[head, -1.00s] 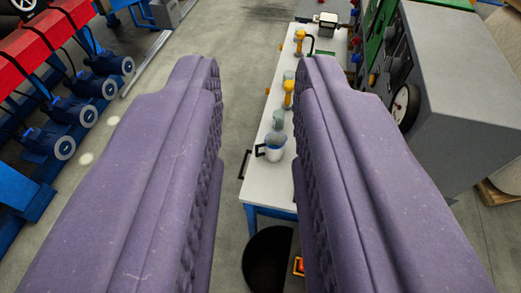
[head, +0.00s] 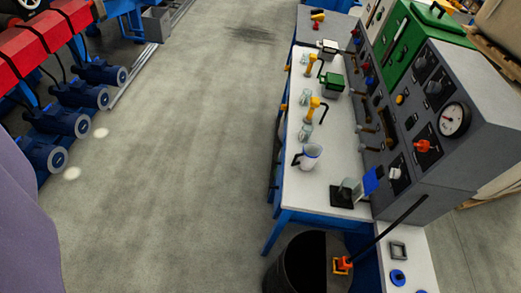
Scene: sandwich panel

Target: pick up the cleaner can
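I cannot make out a cleaner can in this view. My gripper (head: 22,225) shows only as one purple padded finger at the lower left edge. The other finger is outside the picture. Nothing is seen held, and the wide space right of the visible finger shows only floor and furniture.
A white bench (head: 322,184) with blue legs holds a jug (head: 308,157), glass beakers and yellow-topped items. A grey control cabinet (head: 478,95) stands along its right side. A black drum (head: 284,265) is at its near end. Blue motors (head: 62,125) stand left. Bare floor (head: 185,170) lies between.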

